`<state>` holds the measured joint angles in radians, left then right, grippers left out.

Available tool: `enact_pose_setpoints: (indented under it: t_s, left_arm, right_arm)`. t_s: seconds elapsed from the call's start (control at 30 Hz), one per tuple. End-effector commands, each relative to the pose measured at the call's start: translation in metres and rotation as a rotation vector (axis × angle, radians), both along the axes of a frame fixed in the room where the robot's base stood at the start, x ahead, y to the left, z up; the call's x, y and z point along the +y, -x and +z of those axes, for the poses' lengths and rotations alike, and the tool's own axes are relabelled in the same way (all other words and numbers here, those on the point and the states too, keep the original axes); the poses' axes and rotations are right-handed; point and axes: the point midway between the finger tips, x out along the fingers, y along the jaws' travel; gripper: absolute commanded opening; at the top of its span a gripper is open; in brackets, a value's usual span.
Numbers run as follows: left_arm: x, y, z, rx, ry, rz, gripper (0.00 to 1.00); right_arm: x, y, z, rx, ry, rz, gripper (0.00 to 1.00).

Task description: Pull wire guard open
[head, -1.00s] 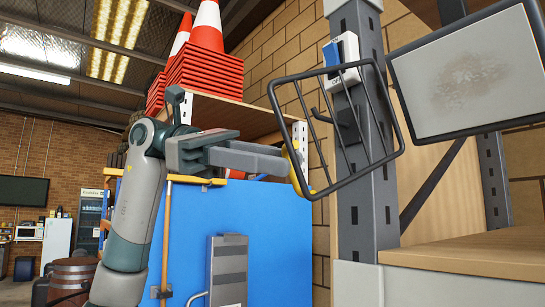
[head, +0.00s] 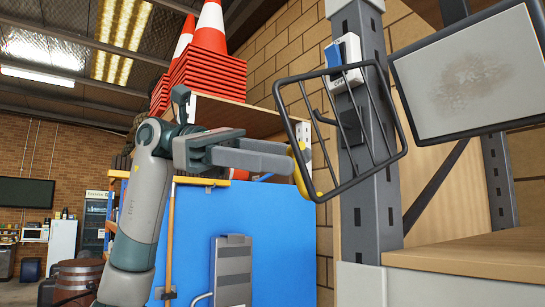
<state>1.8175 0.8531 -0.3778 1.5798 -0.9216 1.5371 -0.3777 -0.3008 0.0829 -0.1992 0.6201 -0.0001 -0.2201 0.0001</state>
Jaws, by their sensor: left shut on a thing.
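The wire guard (head: 375,133) is a dark wire frame with several bars, in the middle right of the head view. It stands out to the left from the grey steel post (head: 362,215). Behind it, a switch box with a blue face (head: 341,54) is fixed to the post. My left gripper (head: 293,160) is shut on the guard's left side, at its yellow part (head: 301,174). The fingers hide some of that side. My right gripper is not in view.
A dark-framed board (head: 465,75) hangs at the upper right, above a wooden shelf (head: 470,256). Orange cones (head: 207,75) are stacked on a shelf behind my left arm. A blue panel (head: 285,225) stands below it.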

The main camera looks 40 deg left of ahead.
Motion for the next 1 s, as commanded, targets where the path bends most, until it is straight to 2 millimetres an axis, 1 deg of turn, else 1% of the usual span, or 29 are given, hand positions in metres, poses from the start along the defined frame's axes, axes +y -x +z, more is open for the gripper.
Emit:
enact_pose_setpoints:
  t_s: [0.03, 0.27, 0.47, 0.67, 1.0]
  left_arm:
    - [0.0, -0.004, 0.003, 0.003, 0.011, 0.008, 0.28]
    - [0.003, -0.004, 0.003, 0.004, 0.012, 0.009, 0.28]
    - [0.019, 0.002, 0.005, 0.002, 0.011, 0.008, 0.28]
    - [0.05, 0.012, 0.01, -0.002, 0.011, 0.005, 0.28]
    - [0.115, 0.031, 0.025, -0.003, 0.009, 0.002, 0.28]
  right_arm:
    - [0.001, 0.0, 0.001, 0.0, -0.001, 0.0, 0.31]
    - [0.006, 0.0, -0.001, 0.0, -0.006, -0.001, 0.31]
    - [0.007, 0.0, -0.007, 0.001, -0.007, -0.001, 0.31]
    - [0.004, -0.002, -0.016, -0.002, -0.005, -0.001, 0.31]
    - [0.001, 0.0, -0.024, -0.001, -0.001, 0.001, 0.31]
